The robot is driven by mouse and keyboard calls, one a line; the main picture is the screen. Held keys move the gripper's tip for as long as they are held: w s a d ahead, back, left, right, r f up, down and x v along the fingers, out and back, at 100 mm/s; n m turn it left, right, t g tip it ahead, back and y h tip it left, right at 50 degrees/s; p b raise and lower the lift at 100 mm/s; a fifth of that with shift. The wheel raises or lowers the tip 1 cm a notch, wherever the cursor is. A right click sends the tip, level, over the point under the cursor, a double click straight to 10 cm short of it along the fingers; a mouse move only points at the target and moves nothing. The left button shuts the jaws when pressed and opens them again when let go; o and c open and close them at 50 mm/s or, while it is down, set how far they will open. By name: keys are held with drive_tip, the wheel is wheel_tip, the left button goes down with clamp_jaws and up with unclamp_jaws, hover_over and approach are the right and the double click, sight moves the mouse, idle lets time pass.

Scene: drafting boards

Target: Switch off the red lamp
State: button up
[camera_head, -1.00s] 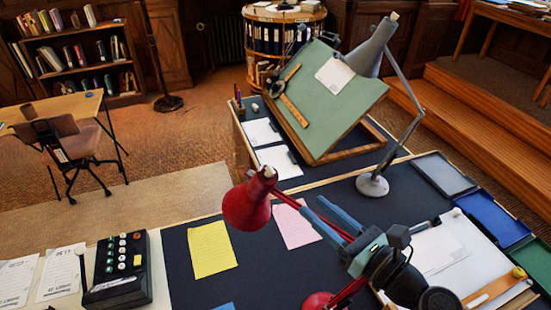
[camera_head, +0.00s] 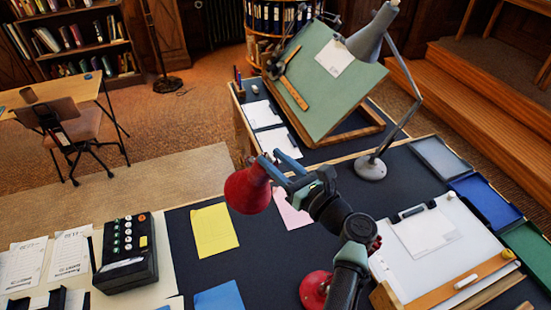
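The red lamp has a red shade (camera_head: 246,191) hanging over the dark desk mat and a round red base (camera_head: 315,290) at the bottom centre. My gripper (camera_head: 271,157) is at the top of the shade, with its two blue fingers apart. The nearer finger overlaps the shade's upper end. I cannot tell whether it touches the lamp. My arm covers most of the lamp's red arm. I cannot tell whether the lamp is lit.
A grey lamp (camera_head: 371,168) stands behind, beside a tilted green drafting board (camera_head: 325,85). A black keypad box (camera_head: 126,254) is at left. Yellow paper (camera_head: 215,230) and pink paper (camera_head: 291,212) lie below the shade. A white board (camera_head: 445,250) and trays (camera_head: 485,203) are at right.

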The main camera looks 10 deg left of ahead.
drive_tip(key=shift+c, duration=0.3)
clamp_jaws()
drive_tip(key=shift+f, duration=0.1)
drive_tip(key=n+g+b, duration=0.1)
drive_tip(key=b, duration=0.1)
drive_tip(key=n+g+y+b, duration=0.1)
drive_tip(key=b, duration=0.1)
drive_tip(key=shift+w+d+f+y, duration=0.15)
drive_tip(key=shift+f+y, duration=0.05)
drive_tip(key=shift+y, duration=0.1)
drive_tip(key=shift+n+g+b, duration=0.6)
drive_tip(key=shift+n+b, duration=0.1)
drive_tip(key=shift+b, duration=0.2)
drive_tip(key=shift+r+n+y, duration=0.25)
drive_tip(key=shift+n+y, duration=0.05)
drive_tip(key=shift+y, duration=0.1)
